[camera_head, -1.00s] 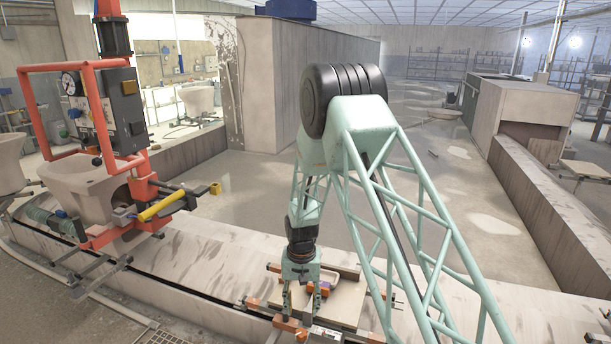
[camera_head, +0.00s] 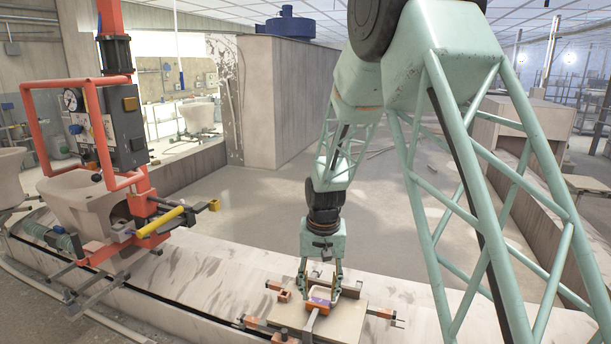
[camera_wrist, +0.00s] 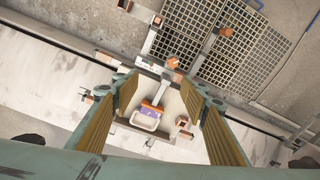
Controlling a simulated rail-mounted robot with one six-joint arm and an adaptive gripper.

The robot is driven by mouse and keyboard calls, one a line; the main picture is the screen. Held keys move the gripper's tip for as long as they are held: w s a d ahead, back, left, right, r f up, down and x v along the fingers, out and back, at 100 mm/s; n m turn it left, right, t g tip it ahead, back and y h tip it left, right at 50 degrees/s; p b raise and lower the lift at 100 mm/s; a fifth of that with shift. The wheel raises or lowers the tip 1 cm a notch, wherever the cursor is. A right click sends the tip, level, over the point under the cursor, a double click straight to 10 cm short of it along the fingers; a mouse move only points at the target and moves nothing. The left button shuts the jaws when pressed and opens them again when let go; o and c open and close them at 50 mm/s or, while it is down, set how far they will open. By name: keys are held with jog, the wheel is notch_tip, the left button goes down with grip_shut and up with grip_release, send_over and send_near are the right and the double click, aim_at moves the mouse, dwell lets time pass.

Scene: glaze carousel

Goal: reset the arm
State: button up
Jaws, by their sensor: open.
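My gripper (camera_head: 320,280) is at the end of my pale green lattice arm, low over the carousel's front rail. Its two fingers are apart and nothing is held between them. In the wrist view my gripper (camera_wrist: 160,105) shows its ribbed yellow-brown finger pads wide open. Below and between them is a small white tray (camera_wrist: 144,121) with an orange and purple piece (camera_wrist: 150,110) at its edge. In the head view the orange and purple piece (camera_head: 319,301) lies just below the fingertips. I cannot tell whether the fingers touch anything.
A square board (camera_head: 345,320) with metal clamp arms lies under my gripper. An orange machine frame (camera_head: 90,120) holds a pale ceramic bowl (camera_head: 85,200) at the left. A grey floor grating (camera_wrist: 235,50) shows in the wrist view. The floor behind the rail is open.

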jog(key=s+d+r+t, duration=0.1)
jog(key=s+d+r, duration=0.4)
jog(key=s+r, duration=0.65)
jog(key=s+d+r+t, duration=0.1)
jog(key=s+d+r, duration=0.65)
jog(key=r, duration=0.65)
jog(key=s+d+r, duration=0.1)
jog(key=s+r, duration=0.1)
jog(key=s, duration=0.7)
jog(key=s+d+r, duration=0.2)
jog(key=s, duration=0.8)
jog(key=s+d+r+t, duration=0.1)
jog(key=s+r, duration=0.1)
jog(key=s, duration=0.8)
jog(key=shift+d+r+n, duration=0.15)
jog(key=shift+r+n, duration=0.1)
jog(key=shift+n, duration=0.05)
dwell(1.9)
